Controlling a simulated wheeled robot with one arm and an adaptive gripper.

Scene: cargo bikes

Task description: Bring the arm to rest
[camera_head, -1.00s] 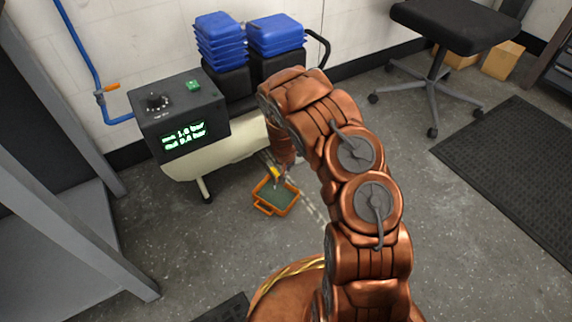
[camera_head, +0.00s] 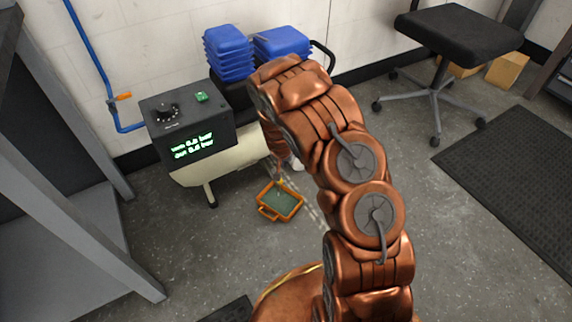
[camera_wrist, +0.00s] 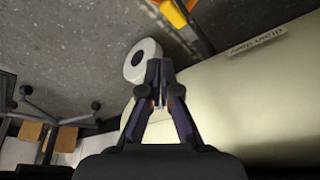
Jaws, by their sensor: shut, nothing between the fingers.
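My gripper (camera_wrist: 160,75) shows in the wrist view with its dark fingers together and nothing between them. In the head view my copper arm bends over the air compressor and its end points down, so the gripper is mostly hidden there. The compressor's cream tank (camera_head: 196,172) lies behind and left of the arm. In the wrist view the tank (camera_wrist: 275,95) fills the right side, close to the fingers, with a small drain label (camera_wrist: 257,41). I cannot tell whether the fingers touch it.
An orange tray (camera_head: 264,212) lies on the floor below the tank. A control box (camera_head: 189,125) and blue bins (camera_head: 229,52) stand at the back. A grey bench frame (camera_head: 88,222) is left. A black stool (camera_head: 459,32) and floor mat (camera_head: 515,168) are right, with clear floor between.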

